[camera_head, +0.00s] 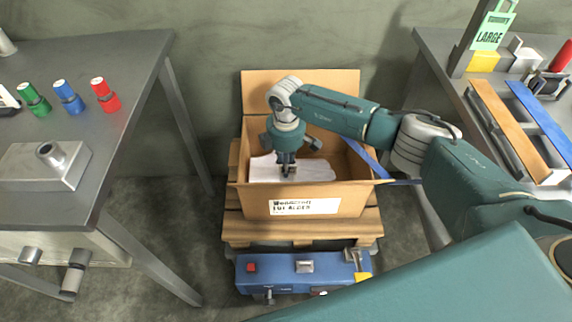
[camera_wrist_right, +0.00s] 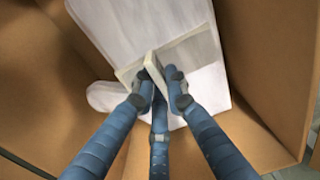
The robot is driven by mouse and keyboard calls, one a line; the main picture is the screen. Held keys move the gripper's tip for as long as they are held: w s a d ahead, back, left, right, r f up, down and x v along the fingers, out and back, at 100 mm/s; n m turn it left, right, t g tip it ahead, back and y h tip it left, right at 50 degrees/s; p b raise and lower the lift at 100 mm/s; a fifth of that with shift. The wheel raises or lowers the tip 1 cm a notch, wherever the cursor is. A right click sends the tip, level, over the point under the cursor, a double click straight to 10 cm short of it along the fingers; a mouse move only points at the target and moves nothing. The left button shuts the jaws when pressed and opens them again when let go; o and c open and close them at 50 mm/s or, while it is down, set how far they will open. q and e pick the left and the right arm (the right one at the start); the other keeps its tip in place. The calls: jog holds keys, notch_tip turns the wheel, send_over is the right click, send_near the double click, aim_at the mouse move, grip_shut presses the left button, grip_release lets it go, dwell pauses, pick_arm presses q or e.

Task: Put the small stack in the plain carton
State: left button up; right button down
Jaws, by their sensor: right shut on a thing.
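The open brown carton (camera_head: 243,205) stands in the middle, with a white printed label on its front. My right gripper (camera_head: 287,172) points down inside it. White, flat, glove-like sheets (camera_head: 318,172) lie in the carton under the gripper; they also show in the right wrist view (camera_wrist_right: 210,85). In that view my right gripper (camera_wrist_right: 158,82) is shut on a small pale stack (camera_wrist_right: 132,70), held upright by its edge just above or touching the white sheets; I cannot tell which. My left gripper is not in view.
The carton rests on a wooden pallet (camera_head: 240,229) over a blue lift unit (camera_head: 285,268). A grey table (camera_head: 130,60) at left holds green, blue and red spools. A bench at right bears a "LARGE" tag (camera_head: 494,32) and coloured strips.

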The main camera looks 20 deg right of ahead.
jog(key=shift+f+b, duration=0.5)
jog(key=shift+f, duration=0.45)
jog(key=shift+f+b, duration=0.6)
jog(key=shift+f, duration=0.3)
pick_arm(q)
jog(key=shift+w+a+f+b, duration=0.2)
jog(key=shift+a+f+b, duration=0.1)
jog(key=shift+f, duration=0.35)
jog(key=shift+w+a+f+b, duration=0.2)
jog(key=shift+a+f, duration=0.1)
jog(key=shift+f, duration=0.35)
pick_arm(e)
jog(key=shift+d+f, duration=0.15)
jog(key=shift+f, duration=0.65)
jog(key=shift+f, duration=0.15)
pick_arm(q)
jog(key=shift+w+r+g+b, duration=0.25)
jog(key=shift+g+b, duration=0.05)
jog(key=shift+b, duration=0.45)
pick_arm(e)
jog(key=shift+f, duration=1)
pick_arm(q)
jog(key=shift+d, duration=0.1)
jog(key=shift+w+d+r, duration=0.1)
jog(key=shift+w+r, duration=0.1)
